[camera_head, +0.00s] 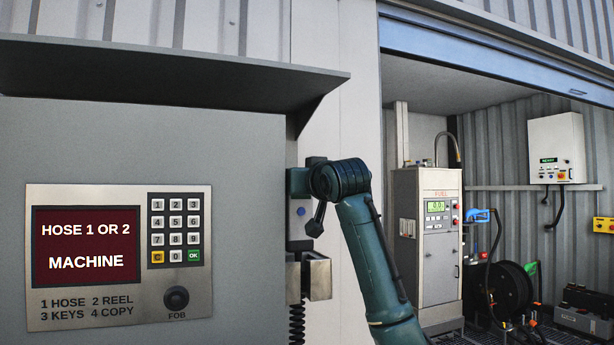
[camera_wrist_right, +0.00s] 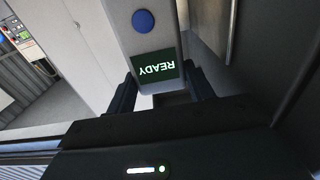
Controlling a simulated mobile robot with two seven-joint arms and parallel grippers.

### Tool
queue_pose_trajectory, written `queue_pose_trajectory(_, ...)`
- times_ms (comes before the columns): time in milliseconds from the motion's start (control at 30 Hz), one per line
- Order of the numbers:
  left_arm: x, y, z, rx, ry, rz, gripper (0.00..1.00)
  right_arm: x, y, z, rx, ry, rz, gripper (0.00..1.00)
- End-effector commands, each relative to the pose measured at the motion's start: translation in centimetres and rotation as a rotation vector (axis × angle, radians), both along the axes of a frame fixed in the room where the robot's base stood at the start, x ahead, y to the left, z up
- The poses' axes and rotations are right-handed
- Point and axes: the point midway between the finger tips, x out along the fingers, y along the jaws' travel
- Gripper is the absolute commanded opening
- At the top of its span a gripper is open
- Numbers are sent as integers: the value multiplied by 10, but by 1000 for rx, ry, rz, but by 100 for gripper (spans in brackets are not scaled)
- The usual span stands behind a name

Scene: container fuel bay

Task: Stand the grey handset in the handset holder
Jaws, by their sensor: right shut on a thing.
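The grey handset (camera_head: 300,222) is beside the right edge of the fuel terminal, with a blue button facing out. My right gripper (camera_head: 300,180) is shut on its upper part. The handset looks roughly upright, above the metal handset holder (camera_head: 318,276); my wrist partly covers it, and I cannot tell whether its lower end touches the holder. In the right wrist view, the handset (camera_wrist_right: 143,45) shows the blue button and a lit READY screen, upside down, between the fingers of my right gripper (camera_wrist_right: 163,96). My left gripper is not in view.
The fuel terminal (camera_head: 115,140) with its keypad panel (camera_head: 120,318) stands left of the handset, under a jutting hood (camera_head: 160,75). A coiled black cord (camera_head: 297,318) hangs below. The open bay at right holds a fuel pump (camera_head: 425,260) and a hose reel (camera_head: 510,288).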

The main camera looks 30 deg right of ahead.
Motion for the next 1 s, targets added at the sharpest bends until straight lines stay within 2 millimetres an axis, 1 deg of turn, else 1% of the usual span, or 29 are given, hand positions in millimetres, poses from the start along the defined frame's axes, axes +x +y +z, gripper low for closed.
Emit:
queue_pose_trajectory(33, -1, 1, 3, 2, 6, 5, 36, 5, -1, 3, 0, -1, 0, 6)
queue_pose_trajectory(100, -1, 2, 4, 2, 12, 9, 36, 12, -3, 3, -1, 0, 0, 6)
queue_pose_trajectory(167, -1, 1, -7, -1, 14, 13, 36, 12, -2, -10, -1, -2, 1, 6)
queue_pose_trajectory(233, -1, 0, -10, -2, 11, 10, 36, 11, -2, -16, -1, -2, 1, 6)
queue_pose_trajectory(367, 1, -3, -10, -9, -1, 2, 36, 11, -2, -25, -1, -3, 1, 6)
queue_pose_trajectory(500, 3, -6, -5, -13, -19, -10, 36, 11, -2, -31, -1, -3, 1, 6)
queue_pose_trajectory(633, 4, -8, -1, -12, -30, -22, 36, 11, -2, -32, -1, -4, 1, 6)
queue_pose_trajectory(1000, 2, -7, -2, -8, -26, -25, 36, 11, -2, -32, -1, -3, 1, 6)
